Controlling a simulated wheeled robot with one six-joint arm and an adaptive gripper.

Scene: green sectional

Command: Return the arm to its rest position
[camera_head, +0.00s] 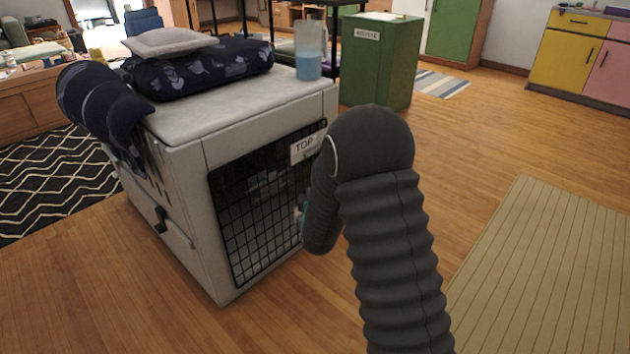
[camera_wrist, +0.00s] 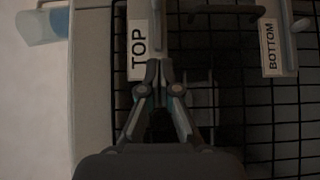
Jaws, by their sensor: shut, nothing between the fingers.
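My arm rises from the bottom of the head view and bends over in front of a light grey pet crate (camera_head: 175,195). My gripper (camera_wrist: 162,82) shows in the wrist view with its fingers together and nothing between them. It is in front of the crate's black wire door (camera_head: 262,205), close to the label reading TOP (camera_wrist: 138,48). I cannot tell whether the fingertips touch the door. In the head view, my arm hides most of the gripper. The label reading BOTTOM (camera_wrist: 270,46) is to the right in the wrist view.
A dark patterned cushion (camera_head: 200,68), a grey pillow (camera_head: 168,41) and a cup of blue liquid (camera_head: 309,55) are on the crate. A green cabinet (camera_head: 378,65) stands behind. Open wood floor and a beige striped rug (camera_head: 555,275) lie to the right.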

